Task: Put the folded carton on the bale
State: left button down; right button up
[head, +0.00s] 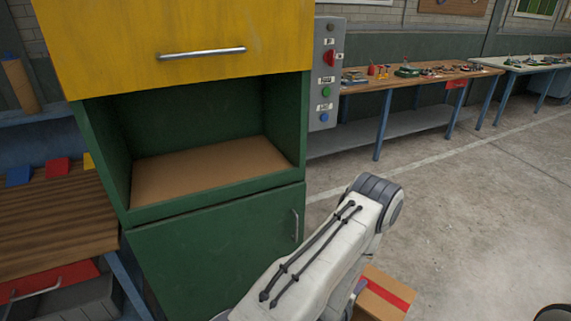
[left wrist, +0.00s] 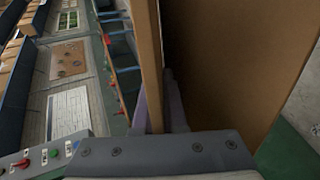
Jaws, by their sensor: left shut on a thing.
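The folded carton (head: 386,292) is brown with a red stripe and shows only partly in the head view, low beside my arm. In the left wrist view, my left gripper (left wrist: 158,102) is shut on the carton's brown board (left wrist: 225,60), which rises between and past the fingers. In the head view, my white arm link hides the gripper and much of the carton. A flat brown surface, apparently the bale's top (head: 212,172), lies inside the open green chamber. The carton is outside the chamber, to its lower right. My right gripper is not visible.
A yellow door (head: 190,35) is above the chamber opening, and a green door (head: 215,250) is below it. A control box (head: 326,75) is at the opening's right. A wooden bench (head: 50,215) stands left.

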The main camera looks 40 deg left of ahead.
aim_at(244, 156)
jog(key=z, duration=0.55)
jog(key=i, duration=4.45)
jog(key=u, duration=4.5)
jog(key=i, duration=0.25)
jog(key=u, duration=0.25)
